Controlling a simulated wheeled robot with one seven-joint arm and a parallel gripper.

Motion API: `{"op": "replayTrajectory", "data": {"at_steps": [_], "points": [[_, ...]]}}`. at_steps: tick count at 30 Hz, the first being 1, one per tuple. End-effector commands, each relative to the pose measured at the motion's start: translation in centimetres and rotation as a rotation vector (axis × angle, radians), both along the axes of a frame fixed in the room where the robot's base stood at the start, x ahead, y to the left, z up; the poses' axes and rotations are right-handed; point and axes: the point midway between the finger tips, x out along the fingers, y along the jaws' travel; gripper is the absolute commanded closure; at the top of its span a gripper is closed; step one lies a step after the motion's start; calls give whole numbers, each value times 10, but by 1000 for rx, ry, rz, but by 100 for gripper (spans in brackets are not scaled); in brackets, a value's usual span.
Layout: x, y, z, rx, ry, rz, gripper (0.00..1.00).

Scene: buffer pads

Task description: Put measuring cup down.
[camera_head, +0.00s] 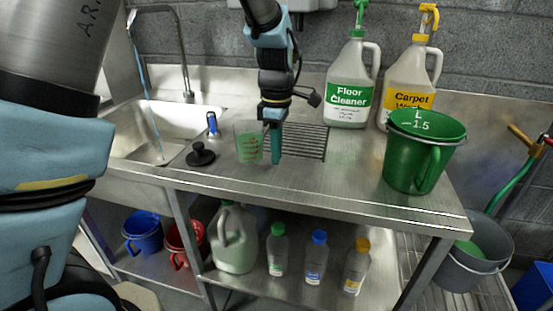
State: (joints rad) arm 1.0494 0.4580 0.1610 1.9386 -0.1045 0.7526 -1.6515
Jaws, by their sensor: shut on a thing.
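The measuring cup (248,142) is clear with green markings. It is upright at the steel counter (335,185), between the sink and the drain grooves. My gripper (272,143) points down at the cup's right side and is shut on it. One teal finger shows at the cup's right edge; the other finger is hard to make out. I cannot tell whether the cup's base touches the counter or is slightly above it.
A black plunger-like stopper (201,154) and a blue-handled item (212,124) are left of the cup, by the sink (150,125). A Floor Cleaner bottle (350,85), a Carpet bottle (410,80) and a green jug (418,150) stand right. The front middle counter is clear.

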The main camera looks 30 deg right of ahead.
Motion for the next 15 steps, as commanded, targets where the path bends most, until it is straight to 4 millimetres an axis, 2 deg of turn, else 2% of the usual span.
{"op": "replayTrajectory", "data": {"at_steps": [3,6,15], "points": [[0,0,-17,3,2,1,100],[0,0,-24,1,0,0,100],[0,0,-27,0,0,0,100]]}}
